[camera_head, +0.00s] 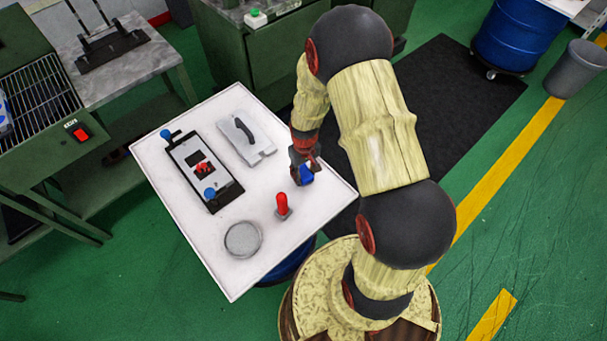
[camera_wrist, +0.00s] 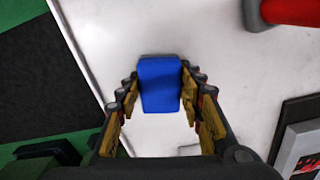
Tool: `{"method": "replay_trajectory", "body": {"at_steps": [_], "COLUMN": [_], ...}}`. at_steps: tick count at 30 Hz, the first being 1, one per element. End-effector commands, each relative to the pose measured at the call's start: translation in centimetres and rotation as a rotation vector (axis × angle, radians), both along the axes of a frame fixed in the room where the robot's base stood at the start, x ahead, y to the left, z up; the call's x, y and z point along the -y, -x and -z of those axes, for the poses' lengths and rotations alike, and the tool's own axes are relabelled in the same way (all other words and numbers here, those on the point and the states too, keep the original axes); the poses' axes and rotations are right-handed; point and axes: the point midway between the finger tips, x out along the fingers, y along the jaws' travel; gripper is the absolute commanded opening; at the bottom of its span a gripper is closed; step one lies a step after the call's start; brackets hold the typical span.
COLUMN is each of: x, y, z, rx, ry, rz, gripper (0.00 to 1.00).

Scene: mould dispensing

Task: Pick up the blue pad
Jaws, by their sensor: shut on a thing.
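The blue pad (camera_wrist: 160,84) is a small blue block between the two fingers of my gripper (camera_wrist: 161,88) in the wrist view. My gripper is shut on it, with a finger touching each side. In the head view the blue pad (camera_head: 306,174) shows at the end of my gripper (camera_head: 304,170), at the right edge of the white table (camera_head: 190,220). I cannot tell whether the pad touches the table or is just above it.
A red-handled tool (camera_head: 282,205) stands near the pad, with a round grey dish (camera_head: 243,239) at its lower left. A grey plate with a black handle (camera_head: 245,125) and a black-framed mould (camera_head: 204,168) lie to the left.

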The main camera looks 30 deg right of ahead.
Motion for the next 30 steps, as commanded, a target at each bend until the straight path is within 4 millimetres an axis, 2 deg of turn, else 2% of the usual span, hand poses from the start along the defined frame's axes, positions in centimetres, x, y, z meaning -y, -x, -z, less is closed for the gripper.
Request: {"method": "replay_trajectory", "body": {"at_steps": [5,16,23,30], "x": [0.0,0.0,0.0,-1.0], "y": [0.0,-0.1,0.1,3.3], "z": [0.0,-0.8,-3.8,-7.6], "rx": [0.000,0.002,0.003,0.002], "ry": [0.000,0.000,0.000,0.000], "rz": [0.000,0.000,0.000,0.000], "gripper": [0.11,0.11,0.11,0.11]}}
